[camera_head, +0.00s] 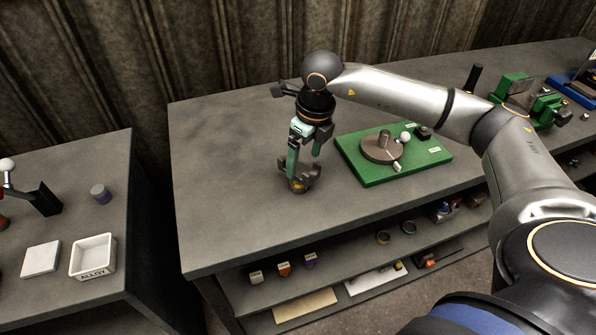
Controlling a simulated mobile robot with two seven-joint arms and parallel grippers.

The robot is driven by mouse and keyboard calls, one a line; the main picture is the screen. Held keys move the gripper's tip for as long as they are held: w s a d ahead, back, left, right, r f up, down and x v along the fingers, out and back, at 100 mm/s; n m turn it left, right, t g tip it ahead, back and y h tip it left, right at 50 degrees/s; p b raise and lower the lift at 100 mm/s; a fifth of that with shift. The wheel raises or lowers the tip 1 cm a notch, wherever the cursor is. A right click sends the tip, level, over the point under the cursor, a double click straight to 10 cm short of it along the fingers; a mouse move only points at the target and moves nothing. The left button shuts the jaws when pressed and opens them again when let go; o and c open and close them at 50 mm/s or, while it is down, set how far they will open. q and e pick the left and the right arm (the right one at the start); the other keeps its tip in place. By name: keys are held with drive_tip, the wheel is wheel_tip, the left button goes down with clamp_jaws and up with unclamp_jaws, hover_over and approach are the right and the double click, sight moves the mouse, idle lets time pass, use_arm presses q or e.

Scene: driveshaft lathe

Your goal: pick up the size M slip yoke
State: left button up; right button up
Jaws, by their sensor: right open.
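A small dark metal yoke-like part (303,184) with a brownish base stands on the grey workbench, left of the green plate. It seems to be the slip yoke; no size mark is readable on it. My right gripper (304,166) points down right above it, open, with its two greenish fingers apart. One fingertip overlaps the part's left side in the picture. I cannot tell whether the fingers touch it. My left gripper is not in view.
A green plate (378,174) with a round dial fixture lies right of the gripper. Green machinery (515,90) stands farther right. A lower shelf (340,283) holds small labelled blocks and rings. A side table (60,220) carries a white ALLOY tray (93,257). The bench's left part is clear.

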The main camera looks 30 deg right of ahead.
sight(299, 169)
drive_tip(key=shift+w+a+f+p, duration=0.1)
drive_tip(key=shift+w+f+p, duration=0.1)
drive_tip(key=shift+f, duration=0.7)
drive_tip(key=shift+w+a+f+p, duration=0.1)
drive_tip(key=shift+w+a+f, duration=0.05)
drive_tip(key=shift+f, duration=0.75)
drive_tip(key=shift+w+a+f+p, duration=0.1)
drive_tip(key=shift+w+f, duration=0.1)
drive_tip(key=shift+f, duration=0.7)
drive_tip(key=shift+c, duration=0.3)
clamp_jaws()
drive_tip(key=shift+w+r, duration=0.1)
drive_tip(key=shift+r, duration=0.05)
